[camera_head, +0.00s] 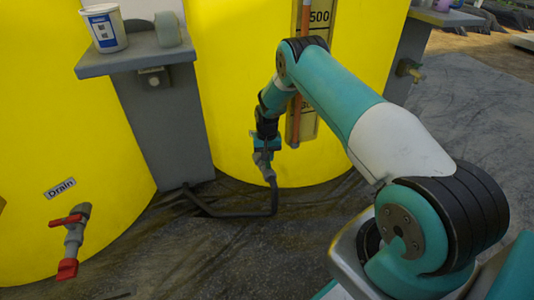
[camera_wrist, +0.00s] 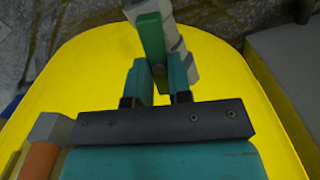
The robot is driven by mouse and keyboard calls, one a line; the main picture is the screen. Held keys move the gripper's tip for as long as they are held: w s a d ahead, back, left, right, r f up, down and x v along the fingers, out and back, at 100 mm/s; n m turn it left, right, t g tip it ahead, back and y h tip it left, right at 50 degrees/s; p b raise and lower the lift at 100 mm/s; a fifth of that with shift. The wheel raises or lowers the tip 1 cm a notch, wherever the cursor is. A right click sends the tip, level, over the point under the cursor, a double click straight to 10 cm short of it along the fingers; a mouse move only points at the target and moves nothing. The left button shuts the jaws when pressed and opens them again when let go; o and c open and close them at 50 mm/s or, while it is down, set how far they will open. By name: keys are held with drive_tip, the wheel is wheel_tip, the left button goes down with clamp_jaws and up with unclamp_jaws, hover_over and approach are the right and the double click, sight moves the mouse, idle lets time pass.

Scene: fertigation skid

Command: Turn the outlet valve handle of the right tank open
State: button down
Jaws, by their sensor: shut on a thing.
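The right yellow tank (camera_head: 232,90) stands behind my arm; its yellow wall also fills much of the wrist view (camera_wrist: 85,75). Its outlet valve (camera_head: 265,168) is a grey fitting low on the front, partly hidden by my gripper (camera_head: 266,148). In the wrist view, the green valve handle (camera_wrist: 152,38) lies along the grey valve body (camera_wrist: 182,60). My gripper (camera_wrist: 159,72) has its two teal fingers on either side of the handle's near end and is shut on it. The handle's gripped end is partly hidden between the fingers.
The left yellow tank (camera_head: 60,120) has a "Drain" label (camera_head: 61,188) and a red-handled valve (camera_head: 72,235). A grey pillar (camera_head: 160,120) carries a shelf with a white tub (camera_head: 104,28). A level gauge (camera_head: 303,110) stands close to my wrist. A dark pipe (camera_head: 240,213) runs along the floor.

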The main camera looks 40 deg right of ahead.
drive_tip(key=shift+n, duration=1.2)
drive_tip(key=shift+p, duration=0.3)
drive_tip(key=c, duration=1)
unclamp_jaws()
drive_tip(key=shift+c, duration=0.2)
drive_tip(key=shift+r, duration=0.1)
wheel_tip(320, 180, up, 17)
drive_tip(key=p, duration=0.6)
drive_tip(key=shift+r, duration=0.15)
